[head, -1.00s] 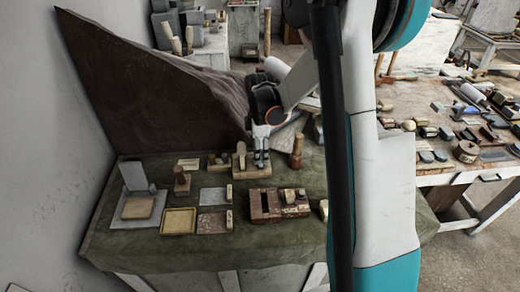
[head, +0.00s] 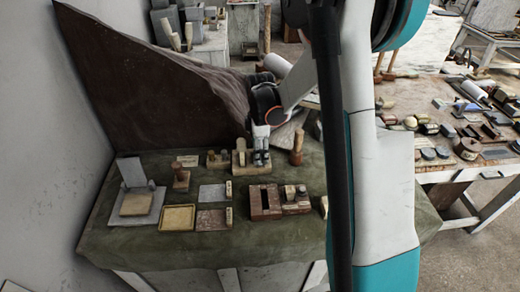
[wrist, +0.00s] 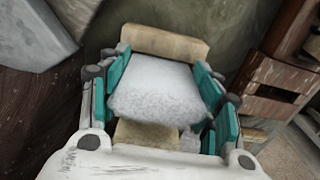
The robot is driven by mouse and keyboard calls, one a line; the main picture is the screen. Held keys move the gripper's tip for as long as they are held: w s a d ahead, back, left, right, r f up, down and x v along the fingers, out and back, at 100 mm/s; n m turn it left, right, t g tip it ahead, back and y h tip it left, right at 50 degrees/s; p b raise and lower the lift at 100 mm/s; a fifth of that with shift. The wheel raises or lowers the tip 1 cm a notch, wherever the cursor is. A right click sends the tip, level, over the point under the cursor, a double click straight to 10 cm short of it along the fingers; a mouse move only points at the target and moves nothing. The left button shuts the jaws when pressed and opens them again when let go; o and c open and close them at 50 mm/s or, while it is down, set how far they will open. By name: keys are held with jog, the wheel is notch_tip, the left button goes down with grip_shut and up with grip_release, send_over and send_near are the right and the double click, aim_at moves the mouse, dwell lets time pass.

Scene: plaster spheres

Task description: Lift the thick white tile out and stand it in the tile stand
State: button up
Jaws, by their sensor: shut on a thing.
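My gripper (head: 261,148) is at the back middle of the green-covered table, over a pale wooden block (head: 240,170). In the wrist view its teal finger pads (wrist: 165,95) are shut on a thick white speckled tile (wrist: 158,82), one pad on each side. Pale wood (wrist: 165,41) shows beyond the tile and more below it, so the tile is still at the wooden block; I cannot tell whether it is clear of it. In the head view the gripper hides the tile. A reddish-brown slotted block (head: 264,203), possibly the tile stand, is in front of the gripper; it also shows in the wrist view (wrist: 272,85).
A wooden-handled tool (head: 297,150) stands just right of the gripper. Flat tiles (head: 212,194), a yellow tray (head: 177,217) and a grey upright slab (head: 131,171) lie to the left. A brown draped shape (head: 150,90) rises behind. The green table's front strip is bare.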

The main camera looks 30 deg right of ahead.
jog(key=shift+f+b, duration=0.4)
jog(key=shift+f, duration=0.1)
jog(key=o, duration=1.2)
jog(key=shift+o, duration=0.2)
jog(key=shift+r, duration=0.15)
jog(key=shift+r+p, duration=1.15)
jog(key=shift+r, duration=0.75)
